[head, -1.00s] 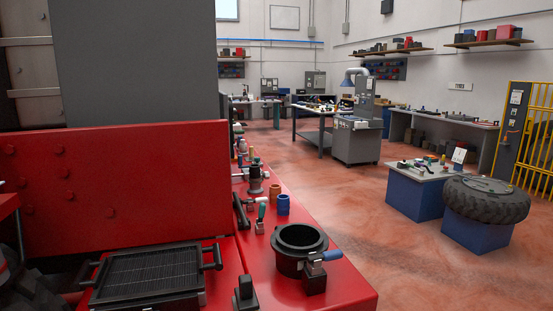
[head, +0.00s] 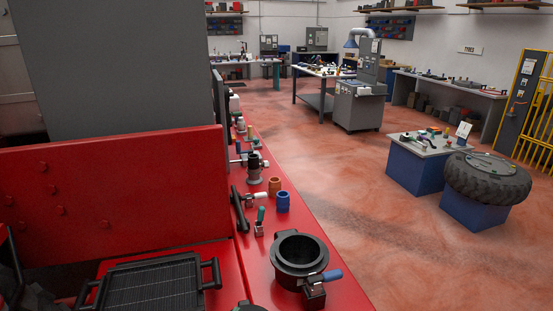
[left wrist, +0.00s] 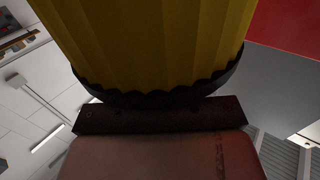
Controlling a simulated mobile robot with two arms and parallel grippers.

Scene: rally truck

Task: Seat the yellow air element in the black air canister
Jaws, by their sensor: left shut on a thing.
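The black air canister (head: 284,255) stands open-topped and upright on the red surface (head: 345,290) in the head view, with a blue-handled clamp (head: 322,278) at its front right side. The yellow air element (left wrist: 155,40) fills the upper part of the left wrist view. It is pleated, with a dark scalloped rim at its lower end in that view. My left gripper (left wrist: 160,120) is shut on the yellow element; its fingertips are mostly hidden. Neither gripper nor the element shows in the head view.
A black grille with handles (head: 150,285) lies left of the canister. Blue (head: 283,202) and orange (head: 274,187) cups and a green-handled lever (head: 260,221) stand behind it. A red upright panel (head: 110,195) rises at left.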

